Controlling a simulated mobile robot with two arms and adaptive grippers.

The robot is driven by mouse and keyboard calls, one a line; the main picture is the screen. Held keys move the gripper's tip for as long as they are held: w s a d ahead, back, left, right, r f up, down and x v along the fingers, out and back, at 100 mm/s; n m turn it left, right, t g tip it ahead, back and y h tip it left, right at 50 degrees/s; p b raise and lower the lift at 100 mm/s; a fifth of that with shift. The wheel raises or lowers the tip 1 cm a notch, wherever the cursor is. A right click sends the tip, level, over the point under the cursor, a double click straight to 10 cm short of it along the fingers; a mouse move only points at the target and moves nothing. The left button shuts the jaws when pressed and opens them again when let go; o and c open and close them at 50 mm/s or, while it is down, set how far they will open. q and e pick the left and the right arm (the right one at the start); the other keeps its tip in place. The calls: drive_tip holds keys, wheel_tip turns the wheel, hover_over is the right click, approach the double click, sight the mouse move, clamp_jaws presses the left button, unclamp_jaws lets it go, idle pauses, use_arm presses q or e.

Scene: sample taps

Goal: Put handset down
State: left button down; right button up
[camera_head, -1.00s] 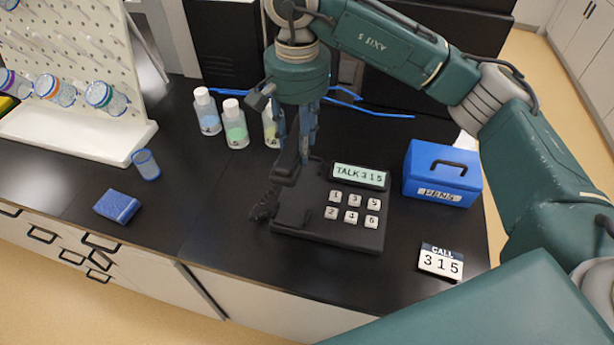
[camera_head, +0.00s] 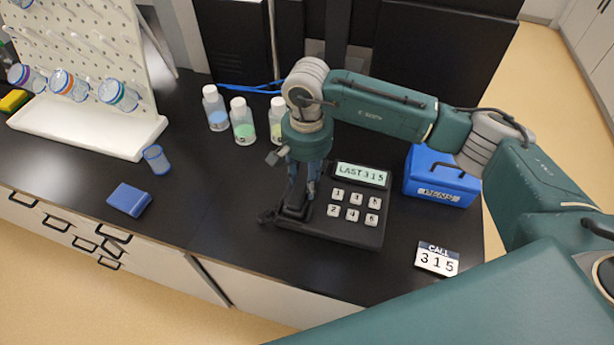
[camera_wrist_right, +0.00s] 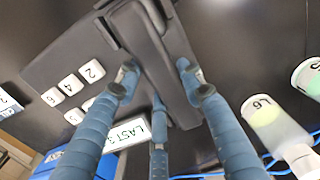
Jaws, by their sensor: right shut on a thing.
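The black desk phone (camera_head: 345,232) stands on the black counter, with number keys and a screen reading "LAST 315". The black handset (camera_head: 294,211) lies at the phone's left side, in the cradle area; it also shows in the right wrist view (camera_wrist_right: 150,45). My right gripper (camera_head: 302,192) is over the handset from above, its blue fingers shut on it, as the right wrist view (camera_wrist_right: 158,78) shows from close by. The cradle under the handset is mostly hidden. My left gripper is not in view.
A card reading "CALL 315" (camera_head: 437,259) lies right of the phone. Several capped bottles (camera_head: 242,122) stand behind the gripper. A blue block (camera_head: 129,199) and small cup (camera_head: 156,160) are at left, near a white pegboard rack (camera_head: 90,138).

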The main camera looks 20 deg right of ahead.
drive_tip(key=shift+f, duration=0.2)
drive_tip(key=o, duration=1.3)
